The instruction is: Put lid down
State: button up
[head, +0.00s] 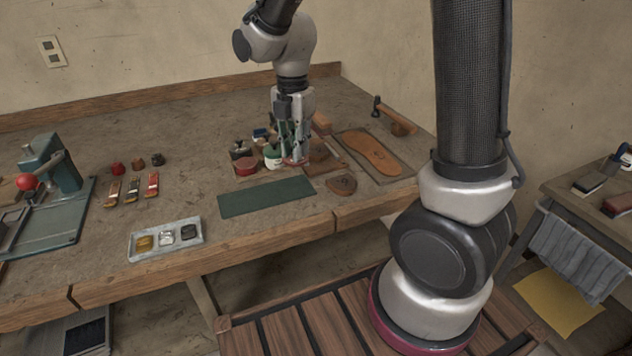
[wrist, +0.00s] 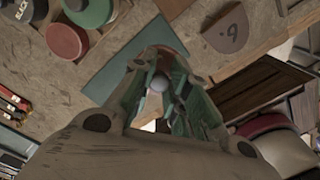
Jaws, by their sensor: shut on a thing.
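My gripper (head: 294,156) points down over the back middle of the workbench, just right of a cluster of small jars. It is shut on a reddish lid (head: 296,162), which shows at the fingertips just above the bench or touching it; I cannot tell which. In the wrist view my gripper (wrist: 158,82) closes around a pale round knob, with the lid's reddish rim (wrist: 168,50) behind it. The fingers hide most of the lid. A green-and-white jar (head: 272,158) and a red tin (head: 246,166) stand to the left.
A green mat (head: 265,197) lies in front of the gripper. A leather sole (head: 372,152), a brown leather piece (head: 342,184) and a hammer (head: 398,120) lie to the right. A tray with small compartments (head: 140,251) sits at the front left. Bare bench surrounds the tray.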

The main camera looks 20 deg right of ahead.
aim_at(297, 186)
notch_tip(297, 186, down, 9)
jog(key=shift+r, duration=0.15)
dwell(0.4)
jog(key=o, duration=0.7)
